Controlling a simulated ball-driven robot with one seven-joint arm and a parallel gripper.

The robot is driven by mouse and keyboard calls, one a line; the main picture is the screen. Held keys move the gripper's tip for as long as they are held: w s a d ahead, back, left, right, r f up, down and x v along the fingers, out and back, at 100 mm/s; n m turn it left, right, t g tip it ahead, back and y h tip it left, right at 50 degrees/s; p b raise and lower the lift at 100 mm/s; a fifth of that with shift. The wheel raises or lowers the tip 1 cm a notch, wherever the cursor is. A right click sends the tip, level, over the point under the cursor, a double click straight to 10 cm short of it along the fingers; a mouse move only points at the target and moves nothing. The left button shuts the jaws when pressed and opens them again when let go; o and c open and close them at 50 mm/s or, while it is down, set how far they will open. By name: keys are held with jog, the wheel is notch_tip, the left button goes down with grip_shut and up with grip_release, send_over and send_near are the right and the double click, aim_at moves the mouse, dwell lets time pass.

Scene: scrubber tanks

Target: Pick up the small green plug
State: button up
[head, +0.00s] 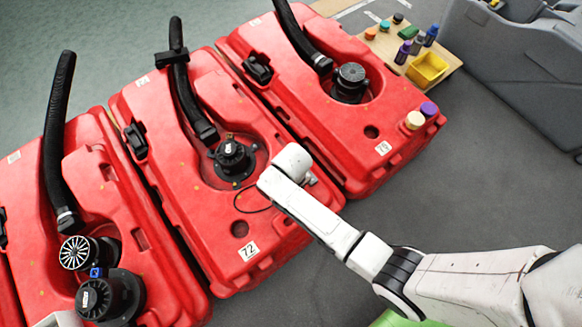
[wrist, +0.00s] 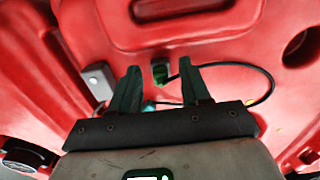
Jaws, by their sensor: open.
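The small green plug (wrist: 160,74) sits on the red tank surface in the wrist view, with a thin black cable (wrist: 262,75) looping away to the right. My gripper (wrist: 160,67) is open, its two dark fingers on either side of the plug with gaps between. The plug is near the level of the fingertips in the picture; I cannot tell the remaining depth. In the head view my white wrist is over the right edge of the middle red tank (head: 190,150), marked 72. The plug and fingers are hidden there, but part of the cable (head: 250,209) shows.
A grey block (wrist: 98,80) lies left of the fingers, and a small teal thing (wrist: 148,106) lies between them. Red tanks stand on both sides, with black hoses and caps. A wooden board (head: 450,62) with several bottles and a yellow bin (head: 427,69) is at upper right.

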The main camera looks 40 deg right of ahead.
grip_shut()
dwell(0.3)
jog(key=shift+r, duration=0.1)
jog(key=shift+r, duration=0.5)
notch_tip(320, 180, up, 2)
jog(key=shift+r+p, duration=0.25)
jog(key=shift+p, duration=0.6)
jog(key=s+a+r+m+p, duration=0.1)
jog(key=s+r+m+p, duration=0.2)
jog(key=s, duration=0.3)
jog(key=s+a+r+m+p, duration=0.2)
jog(key=s+r+m+p, duration=0.1)
jog(key=s+r+p, duration=0.3)
jog(key=shift+s+a+r, duration=0.2)
jog(key=shift+s+a, duration=0.1)
jog(key=shift+s, duration=0.5)
